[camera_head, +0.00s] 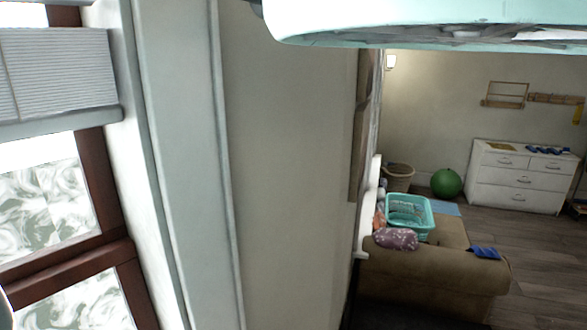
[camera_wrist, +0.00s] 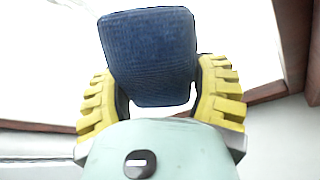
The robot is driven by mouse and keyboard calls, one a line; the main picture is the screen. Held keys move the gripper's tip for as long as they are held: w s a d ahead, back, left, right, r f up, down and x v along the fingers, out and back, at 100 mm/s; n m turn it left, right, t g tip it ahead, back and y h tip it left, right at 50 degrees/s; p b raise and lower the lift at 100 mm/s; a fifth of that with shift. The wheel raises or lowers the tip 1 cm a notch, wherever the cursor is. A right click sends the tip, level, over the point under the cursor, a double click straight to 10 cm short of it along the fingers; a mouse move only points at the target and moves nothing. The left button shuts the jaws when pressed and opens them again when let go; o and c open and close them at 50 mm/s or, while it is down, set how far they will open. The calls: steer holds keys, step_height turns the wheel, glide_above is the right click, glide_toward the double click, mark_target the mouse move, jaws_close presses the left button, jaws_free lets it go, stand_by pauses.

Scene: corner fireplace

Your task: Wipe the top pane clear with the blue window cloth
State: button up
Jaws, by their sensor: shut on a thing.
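In the wrist view my gripper (camera_wrist: 160,98) has its yellow ridged fingers on either side of the blue window cloth (camera_wrist: 150,55) and is shut on it. The cloth looks like a flat, dark blue pad with rounded corners. Bright white glass lies behind it in that view, with a brown frame bar (camera_wrist: 294,40) to the right. Whether the cloth touches the glass I cannot tell. In the head view the top pane (camera_head: 45,205) shows at the left, covered in whitish swirls, with a blind (camera_head: 60,75) above it. My gripper and the cloth are not in the head view.
A lower swirled pane (camera_head: 85,305) sits below the brown crossbar (camera_head: 70,270). A pale wall and trim (camera_head: 180,160) stand right of the window. Farther right are a brown couch (camera_head: 435,290) with a teal basket (camera_head: 428,210), a green ball (camera_head: 446,183) and a white dresser (camera_head: 515,180).

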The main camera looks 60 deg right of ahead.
steer(key=shift+w+d, duration=0.1)
steer(key=shift+w, duration=0.85)
stand_by(0.4)
steer(key=shift+d+r, duration=0.1)
steer(key=shift+s+d+p, duration=0.2)
steer(key=shift+d+p, duration=0.3)
steer(key=shift+d, duration=0.4)
steer(key=shift+s+d+p, duration=0.15)
steer(key=shift+d+p, duration=0.3)
steer(key=shift+d, duration=0.45)
steer(key=shift+d+r+p, duration=0.1)
steer(key=shift+d+p, duration=0.5)
steer(key=shift+d, duration=1.2)
steer(key=s+d+p, duration=0.1)
steer(key=d+p, duration=0.2)
steer(key=d, duration=0.4)
steer(key=shift+d+f, duration=0.15)
steer(key=shift+f, duration=0.15)
